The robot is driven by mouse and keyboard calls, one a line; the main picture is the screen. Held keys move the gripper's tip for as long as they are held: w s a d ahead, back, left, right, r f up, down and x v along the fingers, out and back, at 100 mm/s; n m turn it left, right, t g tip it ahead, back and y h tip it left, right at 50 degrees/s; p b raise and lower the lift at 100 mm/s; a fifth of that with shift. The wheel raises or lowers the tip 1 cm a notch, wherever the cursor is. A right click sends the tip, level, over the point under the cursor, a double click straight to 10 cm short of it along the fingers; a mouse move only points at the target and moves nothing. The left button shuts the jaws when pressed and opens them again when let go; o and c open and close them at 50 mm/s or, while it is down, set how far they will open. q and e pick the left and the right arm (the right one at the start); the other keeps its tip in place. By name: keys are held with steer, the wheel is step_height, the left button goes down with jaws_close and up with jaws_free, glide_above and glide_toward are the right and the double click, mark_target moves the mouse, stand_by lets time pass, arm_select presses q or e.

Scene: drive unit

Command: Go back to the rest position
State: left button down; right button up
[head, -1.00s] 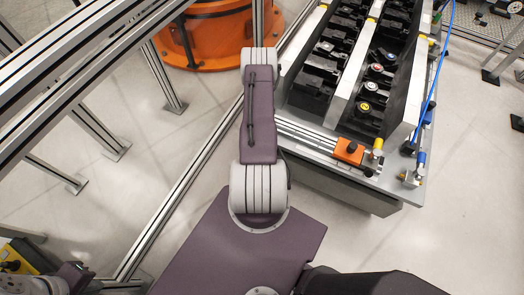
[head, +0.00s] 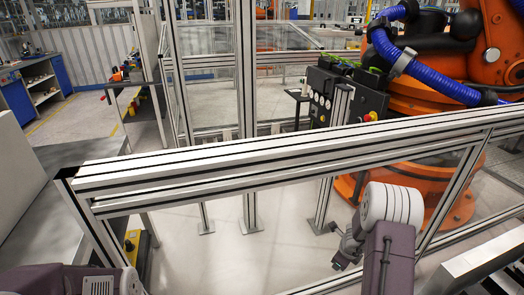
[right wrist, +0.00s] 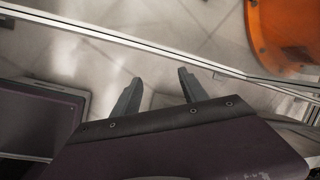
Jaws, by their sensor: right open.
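My right gripper (right wrist: 158,88) shows in the right wrist view with its two dark fingers apart and nothing between them. Below the fingers is bare pale floor. In the head view my right arm (head: 387,245) rises at the lower right, with a grey-and-white banded joint and a purple link. Part of the grey wrist hardware shows beside it, near the aluminium fence. Part of my left arm (head: 62,280) shows at the bottom left edge. My left gripper is out of the picture.
An aluminium fence rail (head: 290,165) crosses the head view close to my right arm. Behind it stand an orange robot (head: 400,110) with a blue hose and a dark control panel (head: 345,92). A blue workbench (head: 32,85) is far left. Pale floor (head: 275,235) lies beyond the rail.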

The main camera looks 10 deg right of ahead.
steer(key=s+a+r+n+t+y, duration=0.1)
steer(key=a+r+n+y, duration=0.1)
steer(key=a+r+n, duration=0.75)
steer(key=a+r+n+t+y, duration=0.1)
steer(key=a+r+n, duration=0.45)
steer(key=a, duration=0.65)
steer(key=s+f+n+g, duration=0.3)
steer(key=s+n+g, duration=0.1)
steer(key=s+n, duration=1)
step_height(320, 180, up, 16)
steer(key=p, duration=1.5)
steer(key=shift+s+f+g+h+p, duration=0.2)
steer(key=shift+s+g+h+p, duration=0.1)
steer(key=shift+s+h, duration=0.15)
steer(key=shift+a, duration=0.1)
